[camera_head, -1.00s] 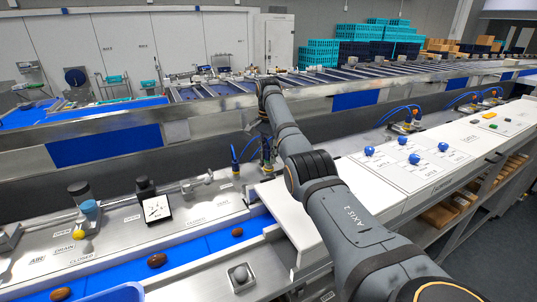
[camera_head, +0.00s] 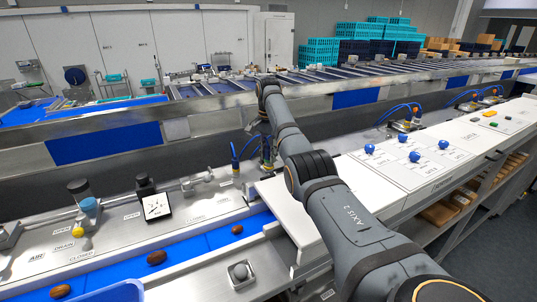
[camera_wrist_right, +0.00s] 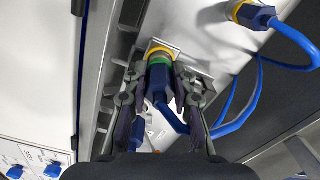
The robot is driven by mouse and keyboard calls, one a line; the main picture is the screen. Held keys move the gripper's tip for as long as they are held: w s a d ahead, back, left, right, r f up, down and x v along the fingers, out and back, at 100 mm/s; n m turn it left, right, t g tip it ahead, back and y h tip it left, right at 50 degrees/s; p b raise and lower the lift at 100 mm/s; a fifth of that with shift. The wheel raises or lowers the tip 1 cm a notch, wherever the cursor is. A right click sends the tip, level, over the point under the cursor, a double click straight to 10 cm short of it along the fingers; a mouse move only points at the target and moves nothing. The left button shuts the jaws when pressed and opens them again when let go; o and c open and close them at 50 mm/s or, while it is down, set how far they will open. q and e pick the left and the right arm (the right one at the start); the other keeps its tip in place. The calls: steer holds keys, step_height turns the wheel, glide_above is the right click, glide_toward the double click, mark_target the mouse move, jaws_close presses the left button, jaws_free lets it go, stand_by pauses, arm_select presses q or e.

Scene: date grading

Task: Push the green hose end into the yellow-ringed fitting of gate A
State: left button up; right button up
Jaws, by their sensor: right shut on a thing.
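In the right wrist view my right gripper (camera_wrist_right: 160,84) is shut on the blue hose end with the green band (camera_wrist_right: 160,61), one finger on each side. The green band lies right against the yellow-ringed fitting (camera_wrist_right: 159,48) on a pale plate, in line with it; I cannot tell how deep the end sits. A blue hose (camera_wrist_right: 172,118) curves away below the jaws. In the head view my right gripper (camera_head: 266,150) is small and partly hidden by my arm near the blue hoses at gate A. My left gripper is not in view.
A second yellow-ringed fitting (camera_wrist_right: 237,10) with a blue connector and hose (camera_wrist_right: 292,35) is close on the right. Blue knobs (camera_head: 414,156) stand on the white panel. A gauge (camera_head: 155,206) and a blue belt with dates (camera_head: 157,257) lie at left.

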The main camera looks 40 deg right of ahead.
steer(key=o, duration=1.1)
step_height(320, 180, up, 2)
steer(key=p, duration=0.2)
steer(key=shift+r+p, duration=0.2)
steer(key=shift+p, duration=0.15)
steer(key=shift+r, duration=1.75)
steer(key=shift+f, duration=0.1)
